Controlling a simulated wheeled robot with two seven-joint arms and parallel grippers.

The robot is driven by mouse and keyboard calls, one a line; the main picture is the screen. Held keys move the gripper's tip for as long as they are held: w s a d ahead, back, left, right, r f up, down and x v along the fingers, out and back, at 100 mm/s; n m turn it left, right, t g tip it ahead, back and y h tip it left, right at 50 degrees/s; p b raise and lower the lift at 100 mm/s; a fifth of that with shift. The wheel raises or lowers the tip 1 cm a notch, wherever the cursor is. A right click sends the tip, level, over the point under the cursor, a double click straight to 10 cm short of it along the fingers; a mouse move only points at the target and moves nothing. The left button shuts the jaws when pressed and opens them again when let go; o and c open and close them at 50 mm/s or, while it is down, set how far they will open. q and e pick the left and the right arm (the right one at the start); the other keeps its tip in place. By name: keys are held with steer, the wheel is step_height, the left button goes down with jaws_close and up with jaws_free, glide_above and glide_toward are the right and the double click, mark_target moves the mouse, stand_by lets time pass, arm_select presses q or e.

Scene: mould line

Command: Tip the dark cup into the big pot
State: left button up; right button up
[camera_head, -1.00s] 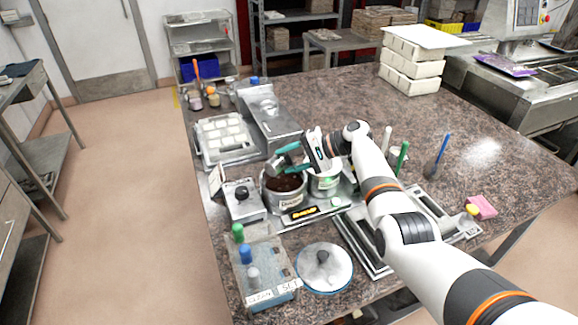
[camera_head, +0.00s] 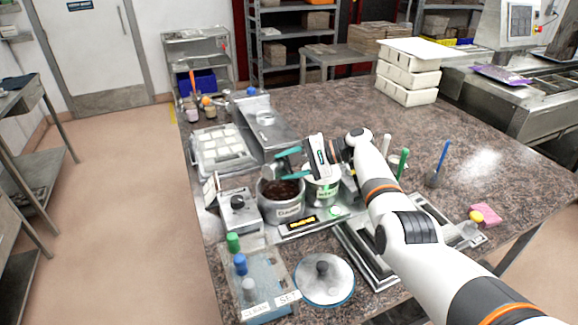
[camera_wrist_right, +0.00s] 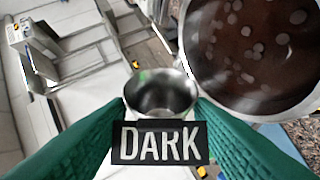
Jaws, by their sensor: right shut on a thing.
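The dark cup (camera_wrist_right: 160,98) is a small metal cup with a black label reading DARK in the right wrist view. My right gripper (camera_wrist_right: 160,125) is shut on it, with a green finger on each side. The cup's inside shows bare metal and looks empty. The big pot (camera_head: 281,212) is a grey metal pot of dark brown stuff with paler pieces; it also shows in the right wrist view (camera_wrist_right: 188,52), beside the cup. In the head view my right gripper (camera_head: 287,164) is above the pot; the cup is hard to make out there. My left gripper is out of view.
A second pot (camera_head: 323,195) with a green-lettered label stands right of the big pot. A small grey box with a black knob (camera_head: 238,212) stands to its left. A round lid (camera_head: 324,282) and a rack with coloured knobs (camera_head: 262,290) are in front. The table's right side is mostly clear.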

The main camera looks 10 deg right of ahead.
mark_target(280, 172)
steer(key=shift+r, duration=0.15)
